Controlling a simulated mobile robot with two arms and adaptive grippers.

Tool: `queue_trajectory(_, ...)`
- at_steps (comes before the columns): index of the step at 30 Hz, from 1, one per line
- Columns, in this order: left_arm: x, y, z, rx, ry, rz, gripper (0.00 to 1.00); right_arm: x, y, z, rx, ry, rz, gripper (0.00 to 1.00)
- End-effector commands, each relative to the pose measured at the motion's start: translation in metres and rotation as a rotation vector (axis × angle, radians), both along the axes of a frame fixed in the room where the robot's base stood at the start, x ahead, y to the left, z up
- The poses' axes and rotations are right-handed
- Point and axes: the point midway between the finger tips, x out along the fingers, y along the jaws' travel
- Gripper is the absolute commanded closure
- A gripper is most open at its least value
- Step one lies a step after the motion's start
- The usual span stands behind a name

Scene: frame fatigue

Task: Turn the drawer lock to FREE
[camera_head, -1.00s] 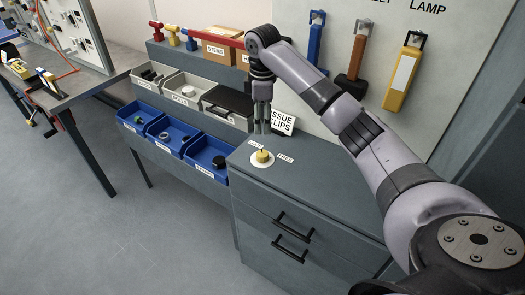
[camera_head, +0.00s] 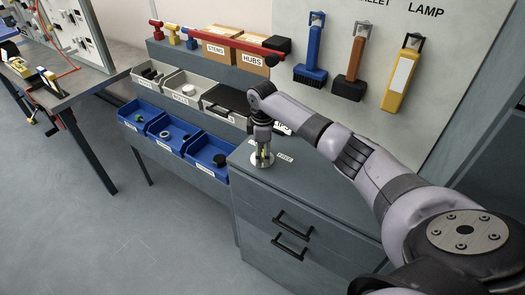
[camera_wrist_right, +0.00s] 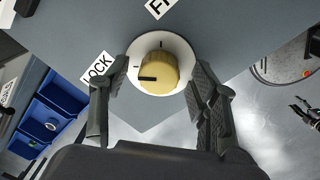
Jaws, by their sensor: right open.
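The drawer lock is a yellow knob (camera_wrist_right: 158,73) on a round white plate (camera_wrist_right: 176,42), on top of the grey drawer cabinet (camera_head: 330,203). In the right wrist view the knob's black mark points left, toward the LOCK label (camera_wrist_right: 98,68). The FREE label (camera_wrist_right: 160,6) is partly cut off at the top edge. My right gripper (camera_head: 262,161) points down over the knob. In the right wrist view its open fingers (camera_wrist_right: 158,78) stand on either side of the knob; I cannot tell whether they touch it.
Blue bins (camera_head: 172,146) and grey bins (camera_head: 181,98) stand left of the cabinet. Two black drawer handles (camera_head: 293,225) are on its front. A blue brush (camera_head: 312,50) and other tools hang on the board behind. Open floor lies at the lower left.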

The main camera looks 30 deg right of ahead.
Motion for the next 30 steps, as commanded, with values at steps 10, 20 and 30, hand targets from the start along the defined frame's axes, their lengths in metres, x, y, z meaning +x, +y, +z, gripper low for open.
queue_trajectory(10,0.0001,0.0002,0.0,0.0,0.0,0.0,0.6,0.0,0.0001,0.0003,0.0,0.0,0.0,0.6)
queue_trajectory(20,0.0006,0.0008,0.0,0.001,-0.001,0.0,0.6,0.0,0.0001,0.0005,0.0,0.0,0.0,0.82)
queue_trajectory(30,0.001,0.0014,0.0023,0.002,-0.002,0.0,0.6,0.0,0.0005,0.0013,0.001,0.001,-0.01,0.93)
